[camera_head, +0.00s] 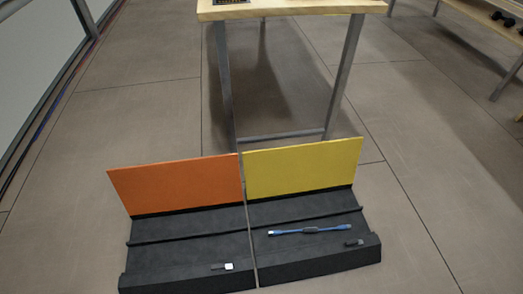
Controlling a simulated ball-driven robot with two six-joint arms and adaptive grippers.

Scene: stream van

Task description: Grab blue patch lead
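The blue patch lead (330,228) lies on the right half of a low black stepped tray (290,210), in front of a yellow upright panel (303,168). It is a short, nearly straight blue cable with a pale connector at its left end and a dark part in the middle. Neither of my grippers shows in the head view.
An orange panel (176,184) backs the tray's left half (180,255), where a small white-ended stick (228,266) lies. A small dark item (354,242) lies near the lead. A wooden table (290,9) stands behind. The tiled floor (440,190) is clear on the right.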

